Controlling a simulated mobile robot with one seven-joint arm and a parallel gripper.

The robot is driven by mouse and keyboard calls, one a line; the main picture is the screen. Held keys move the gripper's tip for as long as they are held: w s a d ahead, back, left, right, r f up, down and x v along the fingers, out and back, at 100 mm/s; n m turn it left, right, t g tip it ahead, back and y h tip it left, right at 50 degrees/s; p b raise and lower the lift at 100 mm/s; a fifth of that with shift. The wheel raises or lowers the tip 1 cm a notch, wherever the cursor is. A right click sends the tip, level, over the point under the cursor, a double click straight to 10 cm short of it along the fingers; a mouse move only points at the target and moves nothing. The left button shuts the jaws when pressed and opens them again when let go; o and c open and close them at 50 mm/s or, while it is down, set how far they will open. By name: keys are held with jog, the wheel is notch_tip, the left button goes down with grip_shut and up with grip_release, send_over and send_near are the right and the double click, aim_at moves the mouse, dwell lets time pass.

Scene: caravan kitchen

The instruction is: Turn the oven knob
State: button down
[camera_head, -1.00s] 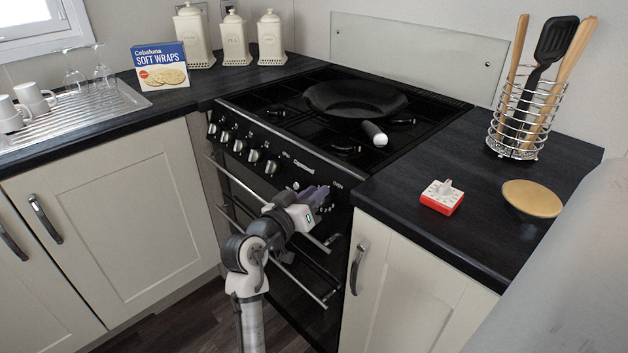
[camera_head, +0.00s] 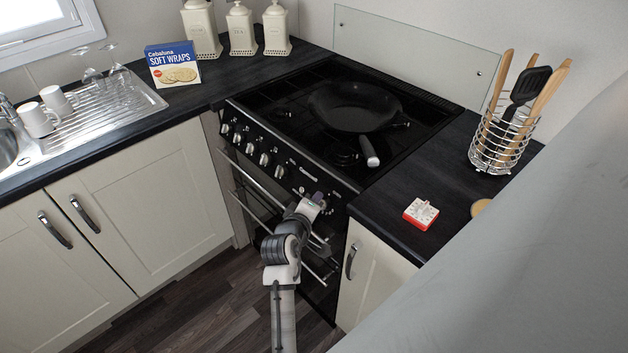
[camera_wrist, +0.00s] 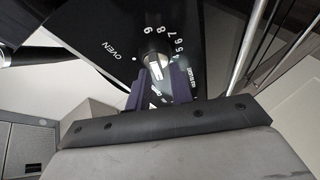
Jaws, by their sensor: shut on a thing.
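The oven knob (camera_wrist: 154,57) is a round silver knob on the black panel, with the word OVEN and a ring of numbers around it in the wrist view. My gripper (camera_wrist: 157,73) has its two dark purple fingers on either side of the knob and is shut on it. In the head view my gripper (camera_head: 318,200) is at the right end of the cooker's front panel (camera_head: 295,173) and hides this knob.
A row of silver knobs (camera_head: 250,148) runs left along the panel. Oven door handles (camera_head: 262,187) stick out below. A dark pan (camera_head: 352,105) sits on the hob. A red and white timer (camera_head: 421,213) lies on the right counter. Floor (camera_head: 190,305) shows at the lower left.

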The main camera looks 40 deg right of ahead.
jog(key=n+g+y, duration=0.1)
jog(key=n+g, duration=0.1)
jog(key=n, duration=0.3)
jog(key=s+n+g+y, duration=0.1)
jog(key=n+g, duration=0.1)
jog(key=n, duration=0.4)
jog(key=n+g+y+p, duration=0.1)
jog(key=n+g+y, duration=0.1)
jog(key=n, duration=0.4)
jog(key=shift+s+d+f+g, duration=0.15)
jog(key=shift+f+g, duration=0.1)
jog(key=shift+g, duration=0.35)
jog(key=shift+r, duration=0.1)
jog(key=c, duration=1.6)
grip_release()
jog(key=shift+c, duration=0.2)
jog(key=o, duration=0.4)
jog(key=shift+f, duration=0.2)
